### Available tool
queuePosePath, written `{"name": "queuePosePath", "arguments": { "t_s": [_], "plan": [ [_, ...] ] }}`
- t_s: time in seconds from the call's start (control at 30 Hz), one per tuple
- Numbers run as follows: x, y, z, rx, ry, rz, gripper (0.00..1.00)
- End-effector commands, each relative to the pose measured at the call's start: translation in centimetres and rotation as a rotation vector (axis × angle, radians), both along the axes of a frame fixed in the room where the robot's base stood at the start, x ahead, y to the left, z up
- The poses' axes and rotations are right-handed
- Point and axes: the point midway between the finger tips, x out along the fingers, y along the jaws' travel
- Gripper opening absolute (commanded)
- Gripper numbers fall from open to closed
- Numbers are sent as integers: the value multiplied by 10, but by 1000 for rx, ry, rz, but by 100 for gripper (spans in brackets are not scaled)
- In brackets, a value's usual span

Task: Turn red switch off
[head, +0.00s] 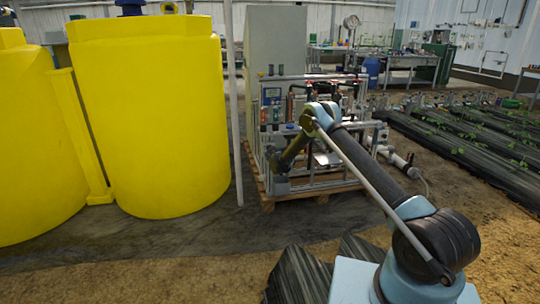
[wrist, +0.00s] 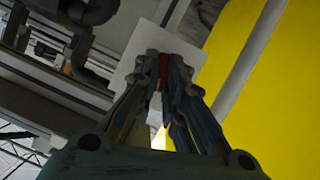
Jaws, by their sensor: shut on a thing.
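In the wrist view, the red switch (wrist: 163,68) shows as a narrow red strip between my fingertips, in front of a pale plate (wrist: 132,72). My gripper (wrist: 164,62) is shut on the red switch, with one finger on each side of it. Most of the switch is hidden by the fingers, so its turn position cannot be told. In the head view, my arm reaches to the front of the skid (head: 330,180), and the gripper end is too dark and small to make out clearly.
Two large yellow tanks (head: 150,120) stand left of the skid, with a thin pale post (head: 234,100) between. The skid rests on a wooden pallet (head: 268,200) and carries pipes and a small control panel (head: 271,96). Black-covered plant rows (head: 460,145) lie right.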

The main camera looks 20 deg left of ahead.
Motion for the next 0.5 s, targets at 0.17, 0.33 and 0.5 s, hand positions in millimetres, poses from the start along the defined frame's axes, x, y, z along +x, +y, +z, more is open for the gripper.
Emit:
{"name": "queuePosePath", "arguments": {
  "t_s": [0.17,0.33,0.5],
  "plan": [
    [2,0,-1,-141,-86,-3,0],
    [1,1,-2,-259,-159,-3,0],
    [1,1,-2,-352,-215,-4,0]
  ]
}}
